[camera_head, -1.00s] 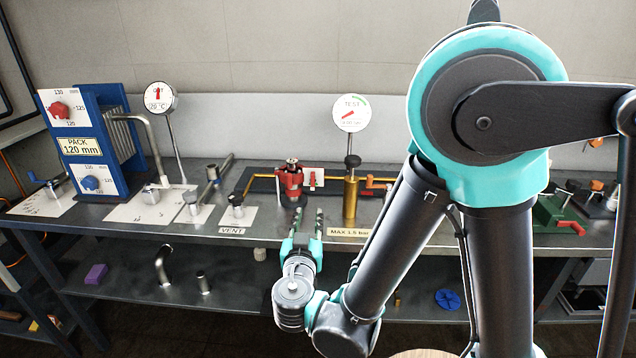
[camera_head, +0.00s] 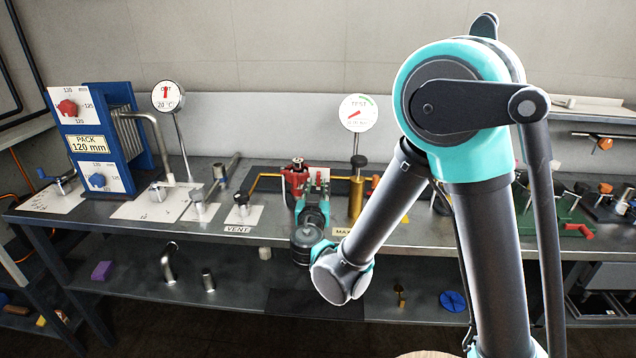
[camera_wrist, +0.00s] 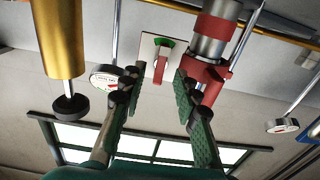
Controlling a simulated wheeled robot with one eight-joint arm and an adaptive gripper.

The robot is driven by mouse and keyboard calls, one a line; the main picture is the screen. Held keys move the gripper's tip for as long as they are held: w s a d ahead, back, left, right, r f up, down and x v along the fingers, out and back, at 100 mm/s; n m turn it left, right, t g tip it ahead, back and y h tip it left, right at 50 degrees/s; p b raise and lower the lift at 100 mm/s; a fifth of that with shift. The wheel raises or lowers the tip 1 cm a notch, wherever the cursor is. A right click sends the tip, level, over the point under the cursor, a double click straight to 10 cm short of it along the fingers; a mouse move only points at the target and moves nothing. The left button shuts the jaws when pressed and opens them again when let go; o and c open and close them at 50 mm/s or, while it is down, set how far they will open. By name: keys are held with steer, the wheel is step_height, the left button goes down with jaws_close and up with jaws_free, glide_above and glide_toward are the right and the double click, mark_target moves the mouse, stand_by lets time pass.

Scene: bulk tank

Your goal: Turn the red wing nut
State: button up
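A small red winged piece (camera_wrist: 160,65), which looks like the red wing nut, sits on a white plate with a green mark. In the head view it (camera_head: 319,176) shows on the bench beside a red and steel fixture. My gripper (camera_wrist: 157,76) is open and empty. Its two dark green fingers are apart, on either side of the winged piece in the wrist picture. I cannot tell the distance left, and no touch shows. In the head view my gripper (camera_head: 312,202) is at the bench's front side, partly in front of the fixture.
The red and steel fixture (camera_wrist: 207,65) stands close right of the winged piece in the wrist view, a brass cylinder (camera_wrist: 60,40) left. A blue pack stand (camera_head: 98,135) with red and blue knobs is at the bench's left. A round gauge (camera_head: 358,113) rises behind.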

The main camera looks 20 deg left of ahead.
mark_target(319, 180)
steer(key=shift+x, duration=1.4)
jaws_close()
